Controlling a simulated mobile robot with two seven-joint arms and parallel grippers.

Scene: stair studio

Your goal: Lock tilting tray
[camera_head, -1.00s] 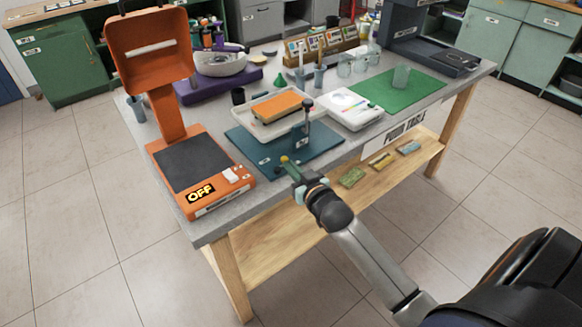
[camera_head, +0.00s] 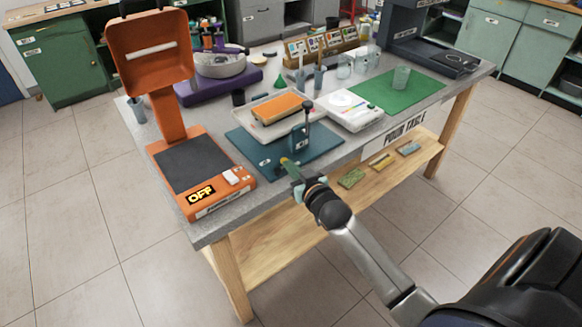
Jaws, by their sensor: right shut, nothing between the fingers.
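The tilting tray (camera_head: 256,123) is a pale, shallow tray with an orange slab (camera_head: 277,108) in it. It sits over a flat blue-teal base (camera_head: 260,152) on the table. A dark upright post with a black knob (camera_head: 307,104) stands at the base's right side, on a blue bracket (camera_head: 299,139). My right gripper (camera_head: 289,168) is shut and empty at the front edge of the base, its tip near a small yellow-green piece. I cannot tell whether they touch. My left gripper is out of view.
An orange press (camera_head: 180,165) with a raised lid and an OFF label stands left of the base. A white box (camera_head: 350,110) and a green mat (camera_head: 385,92) lie to the right. The wooden lower shelf (camera_head: 290,228) holds several small blocks. The floor in front is clear.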

